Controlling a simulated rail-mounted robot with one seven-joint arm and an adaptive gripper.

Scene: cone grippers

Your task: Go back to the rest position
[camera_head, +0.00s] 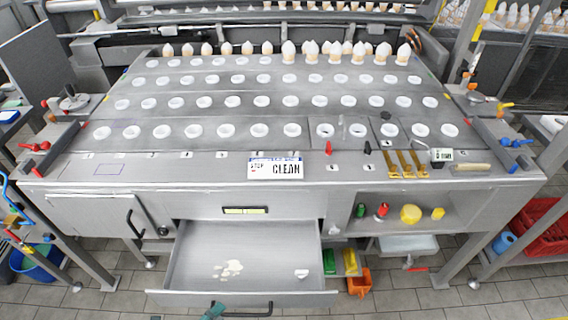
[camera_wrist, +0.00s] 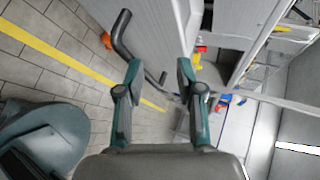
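My gripper (camera_wrist: 160,75) is open and empty in the wrist view, with its two teal fingers apart. A small teal part of it (camera_head: 213,311) shows at the bottom edge of the head view, at the left end of the drawer handle (camera_head: 245,312).
The metal table (camera_head: 270,168) has rows of round holders, with cones along the back. An open shelf (camera_head: 400,228) right of the drawer holds coloured items. Tiled floor (camera_head: 115,295) is free in front at the left.

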